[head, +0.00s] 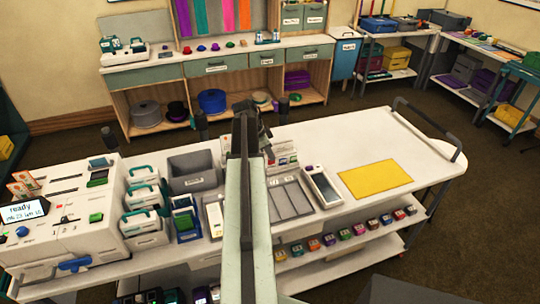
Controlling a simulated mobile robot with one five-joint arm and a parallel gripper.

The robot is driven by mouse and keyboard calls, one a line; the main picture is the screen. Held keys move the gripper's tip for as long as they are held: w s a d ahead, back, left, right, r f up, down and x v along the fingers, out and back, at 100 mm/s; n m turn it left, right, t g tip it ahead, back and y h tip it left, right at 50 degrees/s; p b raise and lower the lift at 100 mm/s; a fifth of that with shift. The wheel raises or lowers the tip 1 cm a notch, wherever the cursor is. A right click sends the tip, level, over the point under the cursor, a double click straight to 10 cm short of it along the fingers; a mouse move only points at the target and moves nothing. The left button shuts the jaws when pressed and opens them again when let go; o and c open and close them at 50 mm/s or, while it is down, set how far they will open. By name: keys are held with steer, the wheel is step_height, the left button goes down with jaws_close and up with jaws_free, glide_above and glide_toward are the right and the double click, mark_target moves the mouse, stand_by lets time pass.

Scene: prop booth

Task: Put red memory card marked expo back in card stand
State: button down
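I cannot make out a red memory card marked expo; any lettering that small is unreadable. A white upright holder with small coloured items (285,160) stands on the cart just right of my arm, partly hidden by it; I cannot tell whether it is the card stand. My gripper (250,122) is dark and raised over the cart's back edge, at the far end of my arm. Its fingers are too small and overlapped to show whether they are open or hold anything.
The white cart top (385,138) is clear at right around a yellow mat (375,180). A grey divided tray (291,194), a handheld device (322,187), a grey bin (193,172) and a white machine (75,215) stand leftward. Several small coloured blocks line the lower shelf (345,252).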

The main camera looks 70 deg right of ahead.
mark_target(270, 164)
steer(key=shift+f, duration=0.15)
steer(key=shift+f+b, duration=1.4)
steer(key=shift+b, duration=0.15)
steer(key=c, duration=1.5)
jaws_free()
steer(key=shift+c, duration=0.2)
steer(key=p+v, duration=0.7)
steer(key=v, duration=0.1)
